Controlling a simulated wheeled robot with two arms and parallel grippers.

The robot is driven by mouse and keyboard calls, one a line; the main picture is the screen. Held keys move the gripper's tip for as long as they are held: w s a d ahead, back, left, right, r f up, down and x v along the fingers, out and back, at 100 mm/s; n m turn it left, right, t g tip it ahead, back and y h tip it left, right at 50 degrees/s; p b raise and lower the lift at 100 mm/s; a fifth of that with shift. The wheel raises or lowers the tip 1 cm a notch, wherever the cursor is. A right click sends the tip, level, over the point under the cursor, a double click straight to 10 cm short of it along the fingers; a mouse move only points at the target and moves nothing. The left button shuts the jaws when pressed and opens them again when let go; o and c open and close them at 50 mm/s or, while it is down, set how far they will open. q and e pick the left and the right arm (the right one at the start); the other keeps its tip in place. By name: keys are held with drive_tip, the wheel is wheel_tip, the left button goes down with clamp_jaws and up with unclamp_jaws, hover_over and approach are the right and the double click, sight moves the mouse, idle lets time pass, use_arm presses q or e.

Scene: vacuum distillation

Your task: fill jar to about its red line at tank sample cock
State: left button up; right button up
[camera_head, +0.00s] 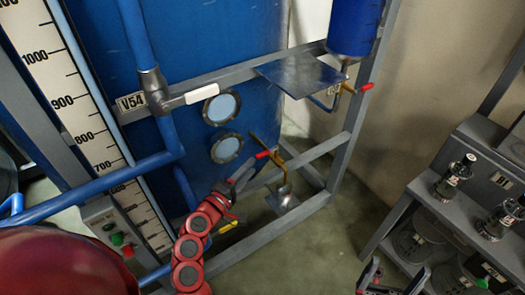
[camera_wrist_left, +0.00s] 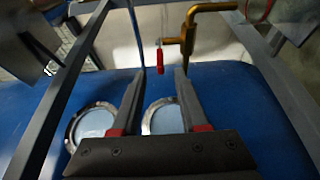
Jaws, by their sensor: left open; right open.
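The brass sample cock (camera_head: 283,160) with a red-tipped handle (camera_head: 262,155) stands in front of the blue tank (camera_head: 190,60). It also shows in the left wrist view (camera_wrist_left: 188,36), its red handle (camera_wrist_left: 159,58) hanging ahead of my fingertips. My left gripper (camera_head: 248,170) is open and close to that handle; contact cannot be told. Its open fingers also show in the left wrist view (camera_wrist_left: 160,75). A small greyish object (camera_head: 284,190) is below the spout on a small metal shelf (camera_head: 281,203); I cannot tell whether it is the jar. No red line is readable. My right gripper (camera_head: 397,271) is open and empty at the bottom.
A metal plate (camera_head: 300,73) is on the upper rail, next to a blue vessel (camera_head: 354,28) with another red-handled cock (camera_head: 359,88). Two sight glasses (camera_head: 222,108) are on the tank. A grey rack (camera_head: 458,190) with dark-capped fittings stands at right. Frame bars surround the cock.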

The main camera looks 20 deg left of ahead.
sight(258, 159)
use_arm(q)
drive_tip(key=p+x, duration=0.1)
drive_tip(key=x, duration=0.6)
drive_tip(key=shift+w+d, duration=0.1)
drive_tip(key=shift+w, duration=0.2)
clamp_jaws()
idle(1.0)
